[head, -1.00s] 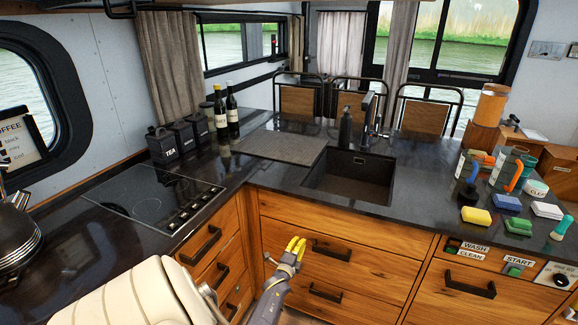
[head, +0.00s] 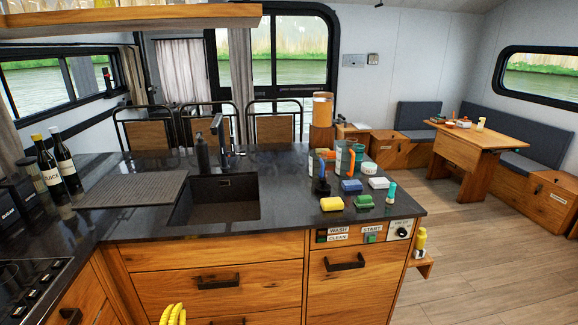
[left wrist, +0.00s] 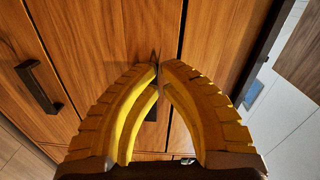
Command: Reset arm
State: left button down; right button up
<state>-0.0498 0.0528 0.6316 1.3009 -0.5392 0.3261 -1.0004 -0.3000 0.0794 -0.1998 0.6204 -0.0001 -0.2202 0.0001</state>
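My left gripper (head: 172,314) shows at the bottom edge of the head view, in front of the wooden drawers (head: 200,277) below the sink. Only its yellow fingers are in that view. In the left wrist view, the two yellow ribbed fingers of my left gripper (left wrist: 158,67) come together at the tips, with nothing between them. They point at wooden cabinet fronts (left wrist: 100,35). My right gripper is in neither view.
The dark counter (head: 285,205) holds a sink (head: 215,200), a yellow sponge (head: 332,203), several other sponges, bottles and cups. A black drawer handle (head: 218,282) sticks out near my left gripper. Open wooden floor (head: 480,250) lies to the right.

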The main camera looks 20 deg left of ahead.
pick_arm(q)
jog(key=s+d+f+n+g+h, duration=0.35)
jog(key=s+d+f, duration=0.4)
jog(key=f, duration=0.65)
jog(key=s+d+f+n+g+h, duration=0.2)
jog(key=s+d+f+n+g, duration=0.2)
jog(key=d+f, duration=0.9)
jog(key=s+d+f+g+h, duration=0.1)
jog(key=s+d+f, duration=0.3)
jog(key=s, duration=0.7)
jog(key=s+d+f+g+h, duration=0.1)
jog(key=s+d+f+g, duration=0.2)
jog(key=s+f, duration=0.3)
jog(key=s+d+f+g+h, duration=0.1)
jog(key=s+d+f, duration=0.4)
jog(key=s, duration=1.2)
jog(key=shift+d+m+g, duration=0.35)
jog(key=shift+g, duration=0.4)
